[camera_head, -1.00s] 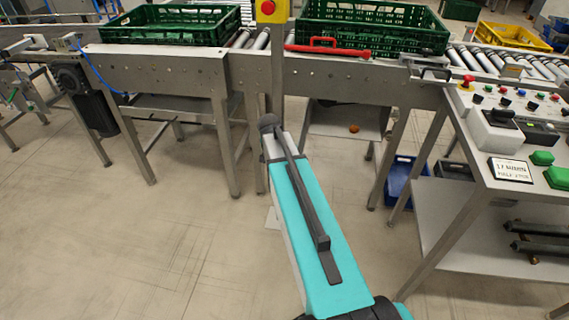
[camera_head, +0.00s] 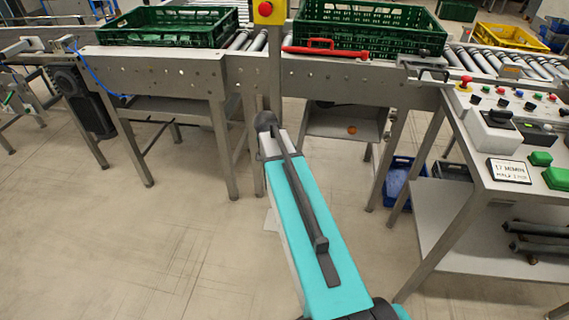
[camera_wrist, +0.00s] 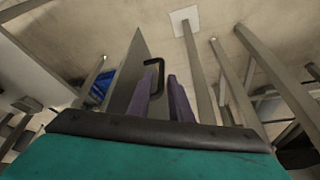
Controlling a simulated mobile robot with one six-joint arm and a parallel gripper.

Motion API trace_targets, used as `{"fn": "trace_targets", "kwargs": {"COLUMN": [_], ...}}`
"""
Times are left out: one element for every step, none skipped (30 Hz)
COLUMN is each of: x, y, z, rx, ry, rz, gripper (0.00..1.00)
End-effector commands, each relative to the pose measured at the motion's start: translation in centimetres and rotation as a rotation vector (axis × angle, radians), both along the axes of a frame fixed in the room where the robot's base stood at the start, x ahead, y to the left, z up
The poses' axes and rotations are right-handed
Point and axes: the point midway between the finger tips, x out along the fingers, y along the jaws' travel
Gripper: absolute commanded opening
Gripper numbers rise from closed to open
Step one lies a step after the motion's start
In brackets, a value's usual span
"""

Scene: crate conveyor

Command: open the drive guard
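In the wrist view a flat grey metal panel (camera_wrist: 128,72) with a black bracket-shaped handle (camera_wrist: 160,74) stands just ahead of my gripper; it looks like the drive guard. My gripper (camera_wrist: 162,76) shows two purple-grey fingers, spread apart. The handle's bar lies in the gap between the fingertips, with space beside it; I cannot tell whether either finger touches it. In the head view my teal arm reaches under the conveyor (camera_head: 170,75) and hides the gripper. The handle does not show there, and I cannot tell whether the panel is shut.
Green crates (camera_head: 168,27) (camera_head: 368,28) sit on the conveyor. A red-handled tool (camera_head: 325,49) lies on its edge. A post with a yellow emergency-stop box (camera_head: 269,11) rises beyond my arm. A control table (camera_head: 490,205) stands at right. The floor at left is clear.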

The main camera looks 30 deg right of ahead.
Motion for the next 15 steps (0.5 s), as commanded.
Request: {"fn": "trace_targets", "kwargs": {"x": [0.2,0.1,0.1,0.0,-0.1,-0.2,-0.2,-0.3,-0.4,-0.5,-0.6,-0.6,-0.7,-0.8,-0.9], "y": [-0.1,0.0,0.2,0.3,0.5,0.6,0.8,0.9,1.1,1.2,1.4,1.6,1.8,2.0,2.2], "z": [1.4,1.7,2.2,2.6,2.9,3.4,3.8,4.1,4.6,5.0,5.3,5.7,6.0,6.4,6.8], "rx": [-0.014,-0.014,-0.014,-0.014,-0.013,-0.013,-0.013,-0.013,-0.013,-0.013,-0.012,-0.010,-0.009,-0.009,-0.008], "ry": [-0.014,-0.015,-0.015,-0.014,-0.013,-0.013,-0.013,-0.014,-0.013,-0.012,-0.011,-0.010,-0.009,-0.008,-0.008], "rz": [0.004,0.003,0.003,0.003,0.003,0.003,0.003,0.002,0.002,0.001,0.001,0.001,0.001,0.001,0.001], "gripper": [0.16,0.16,0.16,0.16,0.16,0.16,0.16,0.16,0.16,0.16,0.16,0.16,0.16,0.16,0.16]}}
